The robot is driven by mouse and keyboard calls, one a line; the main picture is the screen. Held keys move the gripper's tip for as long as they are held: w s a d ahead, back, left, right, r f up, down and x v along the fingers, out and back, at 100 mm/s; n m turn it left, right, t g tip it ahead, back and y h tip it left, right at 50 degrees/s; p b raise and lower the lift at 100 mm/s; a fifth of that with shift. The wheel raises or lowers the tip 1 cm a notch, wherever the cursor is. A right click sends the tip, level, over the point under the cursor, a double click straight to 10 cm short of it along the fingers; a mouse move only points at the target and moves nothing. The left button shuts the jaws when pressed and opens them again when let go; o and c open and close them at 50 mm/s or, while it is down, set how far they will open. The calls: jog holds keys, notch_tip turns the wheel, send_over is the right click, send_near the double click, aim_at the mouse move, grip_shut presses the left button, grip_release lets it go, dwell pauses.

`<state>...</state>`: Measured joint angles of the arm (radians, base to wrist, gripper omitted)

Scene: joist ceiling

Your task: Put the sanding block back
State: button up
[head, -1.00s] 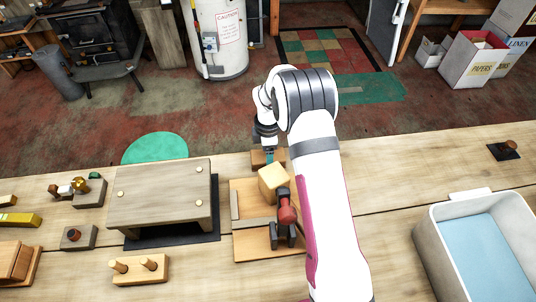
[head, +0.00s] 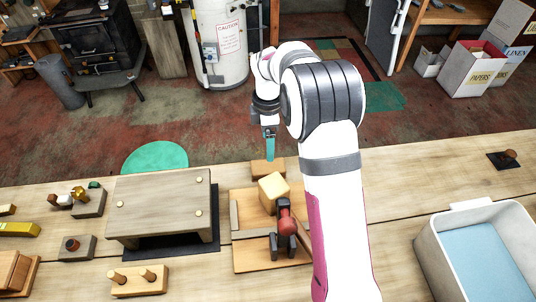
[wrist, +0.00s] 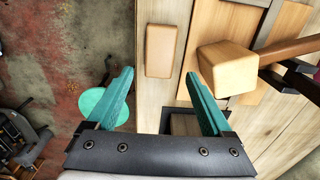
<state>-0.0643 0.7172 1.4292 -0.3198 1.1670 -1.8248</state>
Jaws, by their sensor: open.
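A small brown wooden block (head: 268,169), which looks like the sanding block, lies on the bench near its far edge, just behind a light wooden board (head: 245,257). It also shows in the wrist view (wrist: 160,50). My gripper (head: 270,156) is above the block, apart from it, pointing down. In the wrist view my gripper (wrist: 158,73) has its two teal fingers spread wide with nothing between them, and the block lies ahead of the fingertips.
A low wooden stand (head: 160,200) on a dark mat is to the left. A grey bin (head: 430,245) with a blue bottom is at right.

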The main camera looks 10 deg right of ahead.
jog(key=s+r+m, duration=0.4)
jog(key=s+m, duration=0.1)
jog(key=s, duration=0.3)
jog(key=s+r+m, duration=0.4)
jog(key=s+m, duration=0.2)
jog(key=s, duration=0.2)
jog(key=s+r+m+y, duration=0.1)
jog(key=s+r+m, duration=0.3)
jog(key=s, duration=0.4)
jog(key=shift+s+d+r+m, duration=0.15)
jog(key=shift+s+r+m, duration=0.1)
jog(key=shift+m, duration=0.65)
jog(key=s+f+m, duration=0.2)
jog(key=s+m, duration=0.4)
jog(key=s, duration=0.3)
jog(key=shift+s+a+m+y, duration=0.35)
jog(key=shift+a+m+y, duration=0.05)
